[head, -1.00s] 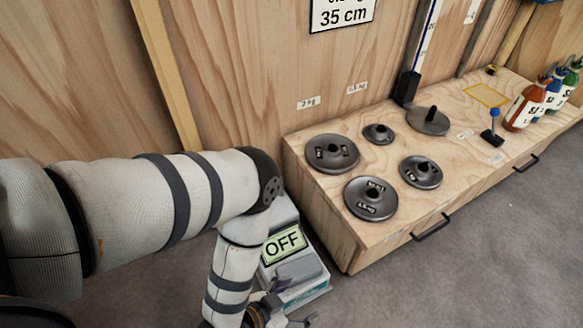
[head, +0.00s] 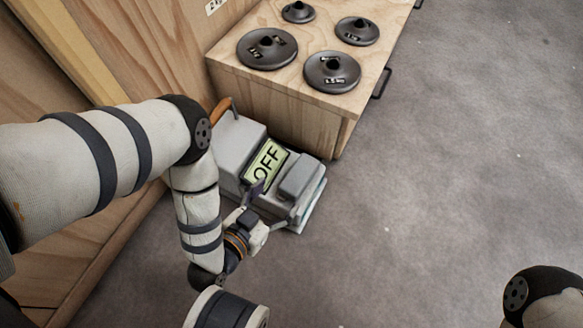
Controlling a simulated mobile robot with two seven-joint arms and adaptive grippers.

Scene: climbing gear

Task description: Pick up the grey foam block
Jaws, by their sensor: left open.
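The grey foam block (head: 300,179) is a small dark-grey block with rounded edges. It sits on the right part of a pale grey device, just right of the "OFF" display (head: 265,162). My left gripper (head: 277,202) is open, with its fingers apart at the near side of the block. One finger is near the display and the other is by the block's lower right. I cannot tell whether either finger touches the block. My right gripper is out of view; only a part of my right arm shows at the lower right.
The device (head: 238,150) stands on the floor against a wooden bench (head: 330,105) that carries round dark weights (head: 332,72). An orange-brown handle (head: 221,112) rises at the device's back. A wooden wall is at left. The grey floor (head: 450,180) to the right is clear.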

